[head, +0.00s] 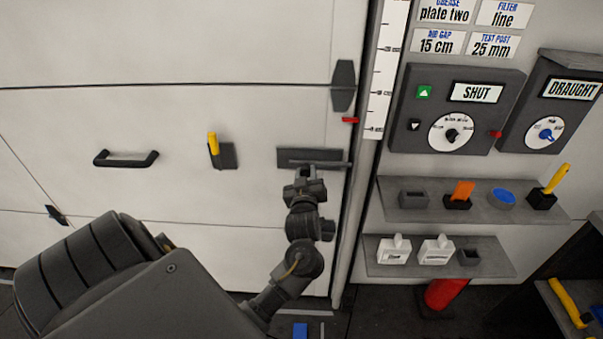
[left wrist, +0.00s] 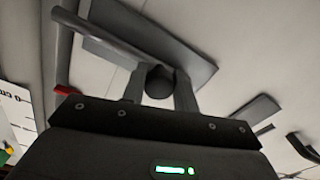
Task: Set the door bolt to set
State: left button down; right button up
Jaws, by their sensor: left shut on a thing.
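The door bolt shows on the pale door in the head view as a dark plate (head: 290,156) with a thin grey bar that reaches right to the door's edge. My left gripper (head: 304,175) is right below the bar, in front of the plate. In the left wrist view the plate (left wrist: 197,66) and the bar (left wrist: 112,46) lie slantwise above my left gripper (left wrist: 158,92). Its two fingers are shut on a round dark knob (left wrist: 158,80) under the bar. No label for the bolt's positions is readable. My right gripper is not in view.
The door carries a black handle (head: 125,159) and a yellow lever (head: 213,144) left of the bolt. To the right are a ruler strip (head: 387,70), a SHUT control box (head: 455,108), a DRAUGHT box (head: 553,105) and two shelves (head: 530,212) with small items.

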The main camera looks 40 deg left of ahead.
pick_arm(q)
jog(key=w+d, duration=0.2)
jog(key=d, duration=0.1)
jog(key=shift+w+d, duration=0.1)
jog(key=shift+w, duration=0.25)
jog(key=c, duration=1.4)
grip_release()
jog(key=shift+d, duration=0.1)
jog(key=o, duration=0.3)
jog(key=shift+w+d, duration=0.1)
jog(key=shift+w, duration=0.05)
jog(key=shift+s, duration=0.2)
jog(key=b+v, duration=0.1)
jog(key=v, duration=0.6)
jog(key=shift+s, duration=0.1)
